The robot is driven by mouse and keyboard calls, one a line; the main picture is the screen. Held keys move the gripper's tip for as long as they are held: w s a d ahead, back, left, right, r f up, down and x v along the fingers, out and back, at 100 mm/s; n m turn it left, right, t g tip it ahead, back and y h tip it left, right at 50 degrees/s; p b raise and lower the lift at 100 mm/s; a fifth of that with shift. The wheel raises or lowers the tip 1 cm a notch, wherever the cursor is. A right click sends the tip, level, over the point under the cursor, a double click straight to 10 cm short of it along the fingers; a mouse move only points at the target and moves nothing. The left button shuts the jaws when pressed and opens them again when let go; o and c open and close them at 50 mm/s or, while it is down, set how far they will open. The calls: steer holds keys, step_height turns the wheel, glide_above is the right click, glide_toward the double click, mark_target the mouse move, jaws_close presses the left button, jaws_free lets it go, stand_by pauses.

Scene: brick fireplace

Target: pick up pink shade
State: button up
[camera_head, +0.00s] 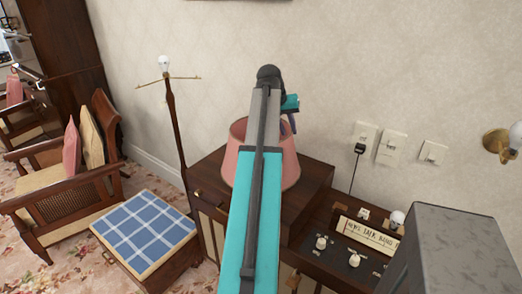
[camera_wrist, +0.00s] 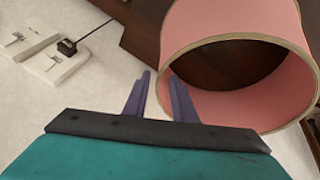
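The pink shade (camera_head: 290,172) sits on a dark wooden cabinet against the wall, its middle hidden by my arm in the head view. In the wrist view the pink shade (camera_wrist: 183,24) fills the upper right, with its pale-rimmed round opening facing the camera. My gripper (camera_wrist: 160,76) has its two purple fingers apart, close to the left part of the rim. The right finger overlaps the rim in the picture, the left finger shows against the wall. I cannot tell whether either touches the shade.
The cabinet top (camera_head: 313,181) is bare right of the shade. A lamp stand with a bare bulb (camera_head: 164,62) stands left. A blue checked stool (camera_head: 145,228) and armchair (camera_head: 60,190) are lower left. A knobbed panel (camera_head: 345,250) is lower right, wall sockets (camera_head: 391,148) above.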

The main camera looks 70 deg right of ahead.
mark_target(293, 142)
steer(key=shift+x, duration=1.9)
steer(key=shift+s+d, duration=0.1)
steer(key=shift+p+x, duration=1)
steer(key=shift+x, duration=1.6)
jaws_close()
